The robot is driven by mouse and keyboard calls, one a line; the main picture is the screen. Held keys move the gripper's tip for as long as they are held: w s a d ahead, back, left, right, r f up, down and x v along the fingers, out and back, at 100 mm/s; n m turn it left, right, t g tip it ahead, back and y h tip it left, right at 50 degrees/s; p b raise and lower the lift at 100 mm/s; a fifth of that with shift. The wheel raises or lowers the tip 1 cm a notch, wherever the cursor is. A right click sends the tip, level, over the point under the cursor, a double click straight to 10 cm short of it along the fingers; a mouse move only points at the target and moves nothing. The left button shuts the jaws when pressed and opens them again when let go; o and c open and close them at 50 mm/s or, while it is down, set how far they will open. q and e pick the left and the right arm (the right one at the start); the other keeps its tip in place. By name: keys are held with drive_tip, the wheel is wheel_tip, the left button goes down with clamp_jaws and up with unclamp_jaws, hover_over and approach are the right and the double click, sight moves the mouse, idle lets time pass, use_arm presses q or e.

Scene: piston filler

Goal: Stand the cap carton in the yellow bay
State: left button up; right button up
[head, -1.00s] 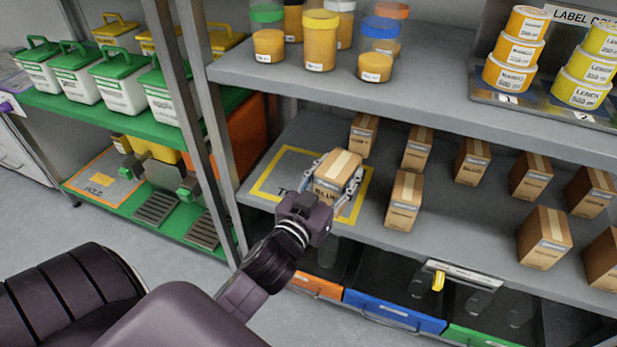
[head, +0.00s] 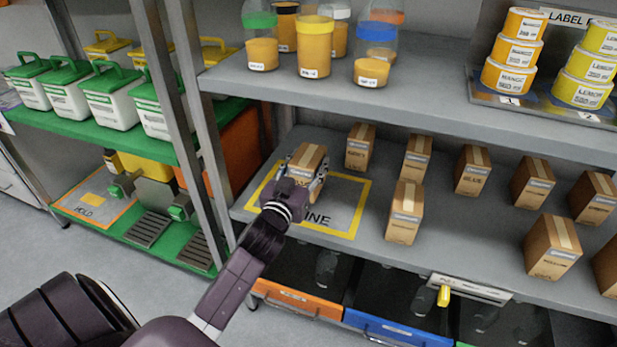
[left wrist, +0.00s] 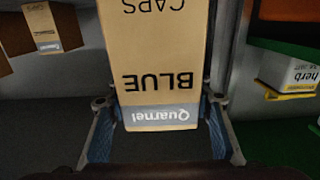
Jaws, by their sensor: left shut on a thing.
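The cap carton (head: 308,157) is a brown box with pale tape on top, at the back left part of the yellow bay. In the left wrist view the carton (left wrist: 160,55) shows "BLUE CAPS" and a grey "Quarnel" strip, upside down in that picture. My left gripper (head: 306,184) is shut on it, with one finger on each side. The yellow bay (head: 345,203) is a grey patch with a yellow outline on the middle shelf; my gripper and arm hide part of it. I cannot tell whether the carton touches the shelf. My right gripper is not in view.
Several similar cartons stand on the shelf to the right, the nearest being one front carton (head: 405,212) and one back carton (head: 360,147). A metal post (head: 205,120) rises to the left. The upper shelf (head: 420,82) with jars overhangs the back. The bay's right part is bare.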

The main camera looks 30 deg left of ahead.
use_arm(q)
wheel_tip(320, 180, down, 4)
drive_tip(key=shift+r+b, duration=0.25)
drive_tip(key=shift+b, duration=0.45)
drive_tip(key=shift+f, duration=0.2)
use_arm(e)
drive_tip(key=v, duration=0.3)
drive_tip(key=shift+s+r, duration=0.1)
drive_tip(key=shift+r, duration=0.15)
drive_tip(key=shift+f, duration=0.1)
use_arm(q)
drive_tip(key=o, duration=1.3)
drive_tip(key=shift+f, duration=0.1)
